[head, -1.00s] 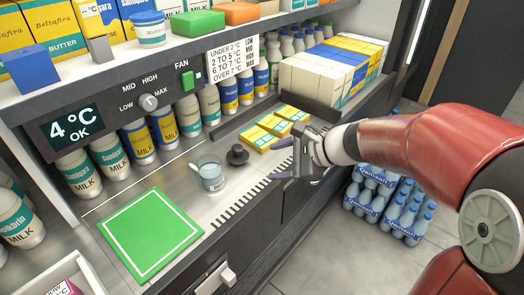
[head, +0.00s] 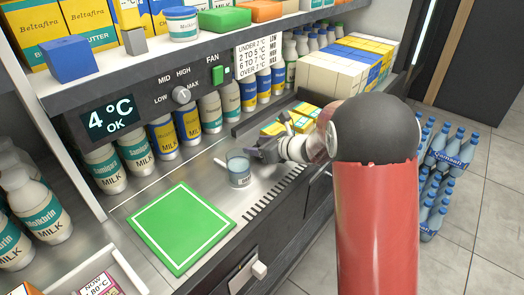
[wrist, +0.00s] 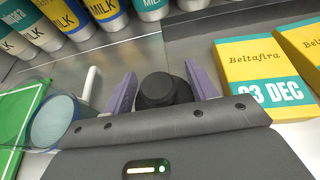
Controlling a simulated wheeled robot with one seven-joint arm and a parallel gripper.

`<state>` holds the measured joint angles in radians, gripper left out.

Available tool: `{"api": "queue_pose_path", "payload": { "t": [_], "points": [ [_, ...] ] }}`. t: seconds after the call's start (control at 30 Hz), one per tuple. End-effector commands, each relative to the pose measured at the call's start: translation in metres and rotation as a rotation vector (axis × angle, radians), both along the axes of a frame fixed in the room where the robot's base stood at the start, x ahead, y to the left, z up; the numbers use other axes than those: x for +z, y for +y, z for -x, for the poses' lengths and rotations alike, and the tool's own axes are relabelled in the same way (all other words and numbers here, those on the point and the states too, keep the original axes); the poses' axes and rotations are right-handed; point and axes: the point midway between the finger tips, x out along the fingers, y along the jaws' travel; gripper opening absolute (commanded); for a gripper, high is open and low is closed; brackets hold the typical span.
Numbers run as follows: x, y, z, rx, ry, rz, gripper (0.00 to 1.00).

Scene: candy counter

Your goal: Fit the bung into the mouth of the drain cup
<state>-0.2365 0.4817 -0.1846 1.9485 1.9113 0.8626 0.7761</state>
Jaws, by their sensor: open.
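The black bung (wrist: 165,90) stands on the steel counter, its wide body and narrower top showing between the two purple fingers of my gripper (wrist: 161,72) in the wrist view. The fingers are open, with a gap visible on each side of the bung. In the head view my gripper (head: 263,151) is low over the counter, right of the cup, and the bung is hidden behind it. The drain cup (wrist: 52,122), a clear bluish cup, stands to the left in the wrist view; it also shows in the head view (head: 238,170).
Milk bottles (head: 135,152) line the back, under an overhanging shelf (head: 130,72). Dark slots (head: 272,195) mark the front edge.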

Motion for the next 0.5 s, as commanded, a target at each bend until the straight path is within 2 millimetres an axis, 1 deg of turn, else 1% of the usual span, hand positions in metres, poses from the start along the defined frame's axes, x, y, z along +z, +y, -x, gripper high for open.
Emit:
{"api": "queue_pose_path", "payload": {
  "t": [0.1,0.27,0.37,0.5],
  "points": [
    [-0.0022,0.0039,-0.0032,-0.001,0.0,0.0,0.57],
    [-0.002,0.0037,-0.0032,-0.001,0.0,0.0,0.57],
    [-0.002,0.0037,-0.0031,-0.001,-0.001,0.001,0.46],
    [-0.0021,0.0036,-0.0029,-0.001,0.0,0.001,0.28]
  ]
}}
